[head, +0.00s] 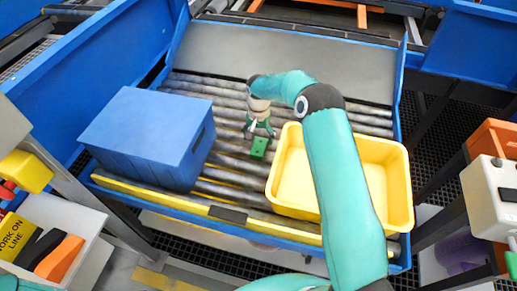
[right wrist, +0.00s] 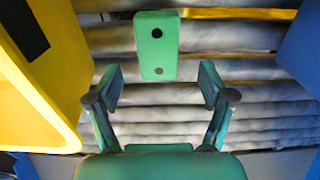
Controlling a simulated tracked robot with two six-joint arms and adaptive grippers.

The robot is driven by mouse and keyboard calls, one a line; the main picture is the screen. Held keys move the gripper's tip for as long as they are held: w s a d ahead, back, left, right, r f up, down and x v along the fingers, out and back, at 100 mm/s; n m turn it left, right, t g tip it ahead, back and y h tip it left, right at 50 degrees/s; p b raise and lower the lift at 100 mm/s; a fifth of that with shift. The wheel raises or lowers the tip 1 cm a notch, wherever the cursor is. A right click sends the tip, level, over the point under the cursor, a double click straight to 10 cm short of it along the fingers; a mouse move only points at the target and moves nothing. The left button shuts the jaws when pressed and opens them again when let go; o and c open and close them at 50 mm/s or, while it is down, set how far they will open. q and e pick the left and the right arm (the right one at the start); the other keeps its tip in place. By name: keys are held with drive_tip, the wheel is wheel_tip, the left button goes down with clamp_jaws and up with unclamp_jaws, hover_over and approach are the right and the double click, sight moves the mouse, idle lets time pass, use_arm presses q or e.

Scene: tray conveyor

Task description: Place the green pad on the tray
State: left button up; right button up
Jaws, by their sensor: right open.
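My left gripper is not in view.
A blue box (head: 150,135) stands on the rollers left of the pad. Blue side rails and a yellow front strip (head: 165,198) edge the conveyor. A grey plate (head: 290,58) lies behind the rollers. Bare rollers (head: 225,172) show between box and tray.

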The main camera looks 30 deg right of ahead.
sight(259, 146)
drive_tip(key=f+p, duration=0.1)
drive_tip(key=f, duration=0.3)
drive_tip(key=shift+s, duration=0.2)
drive_tip(key=shift+f, duration=0.6)
drive_tip(key=c, duration=1.4)
drive_tip(key=shift+r, duration=0.1)
